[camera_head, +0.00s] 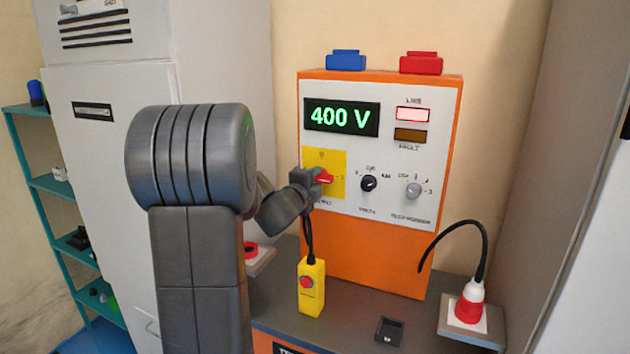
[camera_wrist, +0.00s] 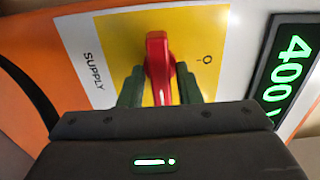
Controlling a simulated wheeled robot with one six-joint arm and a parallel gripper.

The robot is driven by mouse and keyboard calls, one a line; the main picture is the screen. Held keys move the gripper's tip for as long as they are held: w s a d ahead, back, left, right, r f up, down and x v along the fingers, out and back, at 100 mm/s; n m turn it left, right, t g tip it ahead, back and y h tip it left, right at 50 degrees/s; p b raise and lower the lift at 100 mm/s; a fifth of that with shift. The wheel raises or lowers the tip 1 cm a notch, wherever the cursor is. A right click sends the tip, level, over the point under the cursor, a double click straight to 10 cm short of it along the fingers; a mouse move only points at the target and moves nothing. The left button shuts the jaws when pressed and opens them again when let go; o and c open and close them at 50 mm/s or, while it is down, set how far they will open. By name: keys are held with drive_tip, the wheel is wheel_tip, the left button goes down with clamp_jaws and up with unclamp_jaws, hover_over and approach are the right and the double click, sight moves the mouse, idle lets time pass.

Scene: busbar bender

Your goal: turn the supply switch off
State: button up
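The supply switch has a red handle (camera_head: 324,176) on a yellow plate (camera_head: 338,160) at the left of the orange-and-white panel. The handle lies level, in line with the 1 mark at its right; the 0 mark is above it. In the wrist view the red handle (camera_wrist: 160,68) stands between my two fingers, with the SUPPLY label to the left and the 0 to the right. My gripper (camera_head: 314,178) is at the switch from the left, its fingers (camera_wrist: 161,88) close against both sides of the handle. The handle's near end is hidden by my gripper.
The display (camera_head: 341,117) reads 400 V and the line lamp (camera_head: 412,114) is lit. A black knob (camera_head: 369,184) and a grey knob (camera_head: 413,190) are to the right. A yellow pendant (camera_head: 311,288) stands below my gripper; a red plug (camera_head: 469,302) is at right.

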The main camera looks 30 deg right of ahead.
clamp_jaws()
drive_tip(key=shift+n, duration=0.5)
drive_tip(key=n+p, duration=0.8)
drive_tip(key=n, duration=0.8)
drive_tip(key=shift+n, duration=0.4)
drive_tip(key=shift+f, duration=0.1)
drive_tip(key=shift+o, duration=1.5)
unclamp_jaws()
